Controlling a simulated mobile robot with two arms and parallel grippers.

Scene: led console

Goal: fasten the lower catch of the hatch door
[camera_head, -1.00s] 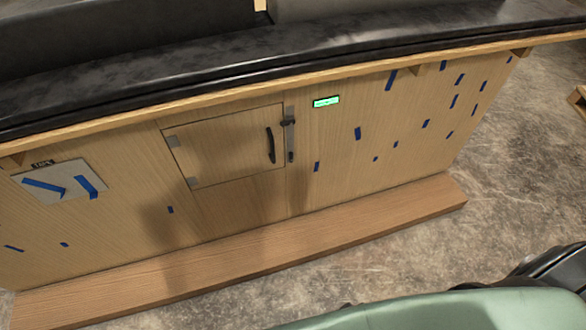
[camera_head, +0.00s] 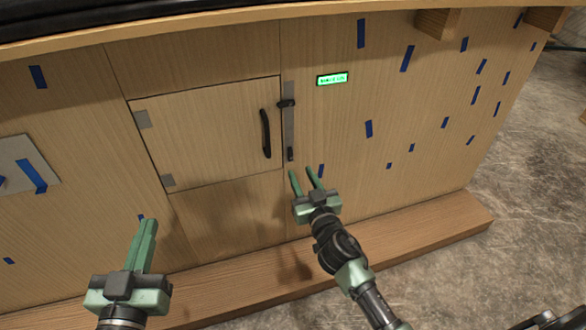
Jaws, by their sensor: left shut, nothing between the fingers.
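The wooden hatch door (camera_head: 205,138) sits in the console front and looks closed. It has a black vertical handle (camera_head: 266,133) near its right edge and grey hinges at its left. A narrow grey strip right of the door carries a dark upper catch (camera_head: 287,103), which reaches left toward the door edge, and a small dark lower catch (camera_head: 290,154), which looks upright on the strip. My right gripper (camera_head: 303,172) is open and empty just below the lower catch. My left gripper (camera_head: 146,224) is shut and empty, below the door's lower left corner.
A green-lit display (camera_head: 332,79) is right of the upper catch. Blue tape pieces dot the panel. A grey plate (camera_head: 22,165) is at the left. A wooden plinth (camera_head: 420,228) runs along the bottom, and a dark countertop overhangs above.

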